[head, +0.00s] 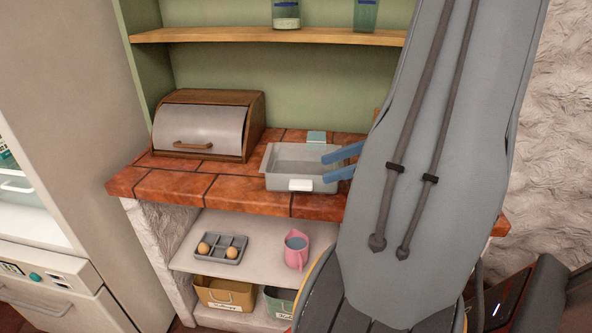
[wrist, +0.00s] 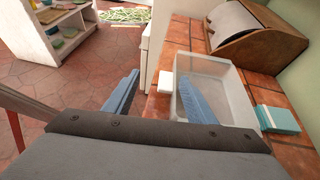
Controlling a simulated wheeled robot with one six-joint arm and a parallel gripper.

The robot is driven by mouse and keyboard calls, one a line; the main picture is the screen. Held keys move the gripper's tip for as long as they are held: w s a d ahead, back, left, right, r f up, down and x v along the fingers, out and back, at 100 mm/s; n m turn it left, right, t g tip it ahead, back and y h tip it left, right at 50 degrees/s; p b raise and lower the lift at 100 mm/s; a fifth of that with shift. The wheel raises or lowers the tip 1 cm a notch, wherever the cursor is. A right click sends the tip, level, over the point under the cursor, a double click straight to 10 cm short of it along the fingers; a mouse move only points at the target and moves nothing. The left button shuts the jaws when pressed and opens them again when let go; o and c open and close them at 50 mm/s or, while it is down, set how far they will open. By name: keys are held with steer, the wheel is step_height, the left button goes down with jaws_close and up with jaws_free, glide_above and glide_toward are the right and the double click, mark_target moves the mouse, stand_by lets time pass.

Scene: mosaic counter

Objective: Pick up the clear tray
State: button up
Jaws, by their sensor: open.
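The clear tray (head: 283,161) sits on the red tiled counter in the head view, a see-through rectangular box with a white tab on its front side and a teal block at its back. My gripper (head: 332,167) is open at the tray's right end, its two blue fingers reaching toward it. In the wrist view the tray (wrist: 236,83) lies ahead, and my gripper (wrist: 158,98) has one finger overlapping the tray and the other outside it on the left. I cannot tell whether either finger touches the tray. My arm hides the counter's right part.
A wooden bread box (head: 250,125) stands left of the tray on the counter (head: 180,186). A wooden shelf (head: 270,36) with glass jars runs above. The lower shelf (head: 265,263) holds an egg tray (head: 222,248) and a pink jug (head: 296,250).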

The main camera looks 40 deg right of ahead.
mark_target(298, 182)
steer(key=shift+w+d+f+b, duration=0.15)
steer(key=shift+d+f+b, duration=0.1)
steer(key=shift+f+b, duration=0.25)
steer(key=shift+w+d+f+b, duration=0.2)
steer(key=shift+f+b, duration=0.2)
steer(key=shift+f, duration=0.2)
steer(key=shift+w+a+f+b, duration=0.1)
steer(key=shift+w+f+b, duration=0.1)
steer(key=shift+f+b, duration=0.25)
steer(key=shift+w+a+f+b, duration=0.1)
steer(key=shift+w+f+b, duration=0.05)
steer(key=shift+f+b, duration=0.25)
steer(key=x, duration=0.2)
steer(key=p+x, duration=0.1)
steer(key=x, duration=0.1)
steer(key=r+x, duration=0.1)
steer(key=x, duration=0.1)
steer(key=shift+w+a+f, duration=0.1)
steer(key=shift+w+a, duration=0.05)
steer(key=shift+w, duration=0.3)
steer(key=shift+w+a+f, duration=0.25)
steer(key=shift+w, duration=0.1)
steer(key=c, duration=1.2)
